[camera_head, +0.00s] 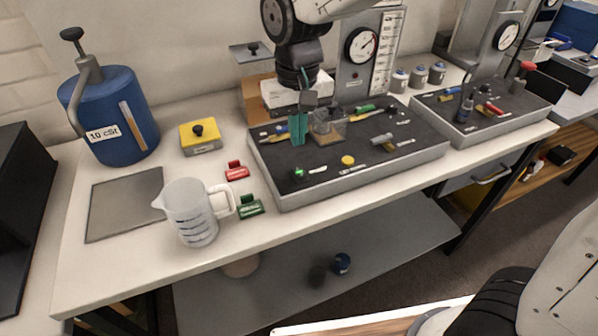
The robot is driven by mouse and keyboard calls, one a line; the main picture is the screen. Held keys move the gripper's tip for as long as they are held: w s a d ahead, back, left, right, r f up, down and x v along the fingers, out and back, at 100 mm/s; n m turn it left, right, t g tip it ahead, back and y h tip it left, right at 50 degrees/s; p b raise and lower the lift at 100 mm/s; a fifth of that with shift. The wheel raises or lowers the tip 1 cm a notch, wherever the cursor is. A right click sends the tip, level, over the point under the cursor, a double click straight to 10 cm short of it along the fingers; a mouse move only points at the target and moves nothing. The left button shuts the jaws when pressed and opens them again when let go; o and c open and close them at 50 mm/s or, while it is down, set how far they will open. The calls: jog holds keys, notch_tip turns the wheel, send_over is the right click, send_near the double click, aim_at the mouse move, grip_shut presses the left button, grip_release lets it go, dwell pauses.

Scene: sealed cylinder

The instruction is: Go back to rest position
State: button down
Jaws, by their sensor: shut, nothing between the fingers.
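My gripper (298,128) hangs from my arm at the upper middle of the head view, with its teal fingers pointing down. It is shut and empty.
A clear measuring jug (190,212), a red clip (237,171) and a green clip (250,207) stand left of the panel. A blue cylinder (118,115) and a yellow block (200,137) are farther left. A dial gauge (361,45) rises behind the panel.

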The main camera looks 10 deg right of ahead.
dwell(0.3)
jog(key=s+d+r+m, duration=0.1)
jog(key=s+d+r, duration=0.1)
jog(key=s+d, duration=0.7)
jog(key=s+d+r+m+t, duration=0.1)
jog(key=s+d+r+m, duration=0.1)
jog(key=s+d, duration=0.8)
jog(key=shift+s+d+r, duration=0.25)
jog(key=shift+d+r, duration=0.45)
jog(key=shift+d, duration=0.15)
